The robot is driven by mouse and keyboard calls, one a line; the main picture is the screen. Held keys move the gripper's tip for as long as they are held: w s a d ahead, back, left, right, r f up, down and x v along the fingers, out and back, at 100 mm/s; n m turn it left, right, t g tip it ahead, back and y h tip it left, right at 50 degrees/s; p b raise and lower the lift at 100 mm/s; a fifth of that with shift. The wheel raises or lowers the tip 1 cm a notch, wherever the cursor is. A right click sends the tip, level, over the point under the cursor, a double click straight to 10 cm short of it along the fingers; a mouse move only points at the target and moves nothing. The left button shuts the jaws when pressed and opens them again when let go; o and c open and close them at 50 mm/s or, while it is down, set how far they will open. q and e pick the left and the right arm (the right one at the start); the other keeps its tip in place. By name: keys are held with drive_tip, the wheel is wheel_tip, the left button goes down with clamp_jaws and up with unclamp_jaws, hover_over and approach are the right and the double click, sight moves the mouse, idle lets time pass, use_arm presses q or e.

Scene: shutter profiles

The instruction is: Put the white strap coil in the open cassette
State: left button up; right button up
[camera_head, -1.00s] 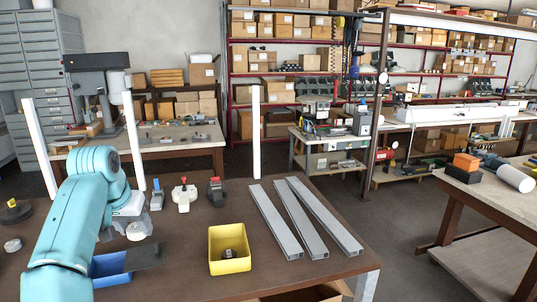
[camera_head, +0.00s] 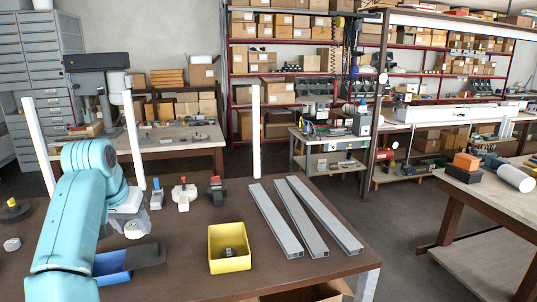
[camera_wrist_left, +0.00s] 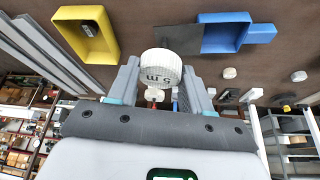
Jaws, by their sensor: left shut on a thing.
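The white strap coil (camera_head: 136,229) is between the fingers of my left gripper (camera_head: 130,218), which is shut on it above the brown bench. In the left wrist view the coil (camera_wrist_left: 161,65) shows its printed side between the fingertips (camera_wrist_left: 160,80). The open cassette (camera_head: 113,275) is a blue box with a dark grey lid (camera_head: 149,255) lying to its right. My left arm hides part of the box in the head view. In the left wrist view the blue cassette (camera_wrist_left: 222,18) is beyond the coil, apart from it. My right gripper is in neither view.
A yellow bin (camera_head: 230,265) with a small dark part stands right of the cassette. Three grey profiles (camera_head: 300,220) lie further right. Several small tools (camera_head: 184,196) stand behind the coil. White upright posts (camera_head: 256,130) rise behind.

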use_arm(q)
drive_tip(key=shift+a+r, duration=0.1)
drive_tip(key=shift+s+d+r, duration=0.25)
drive_tip(key=shift+s, duration=0.2)
drive_tip(key=shift+f+b, duration=0.35)
drive_tip(key=shift+f, duration=0.1)
drive_tip(key=s+d+f+b, duration=0.1)
drive_tip(key=s+d+f, duration=0.2)
drive_tip(key=f, duration=0.5)
drive_tip(key=s+d+f+b, duration=0.1)
drive_tip(key=s+d+f, duration=0.3)
drive_tip(key=f, duration=0.4)
drive_tip(key=s+d+f+b, duration=0.2)
drive_tip(key=s+d+f, duration=0.2)
drive_tip(key=f, duration=0.4)
drive_tip(key=shift+s+f, duration=0.2)
drive_tip(key=shift+s, duration=0.2)
drive_tip(key=shift+a, duration=0.1)
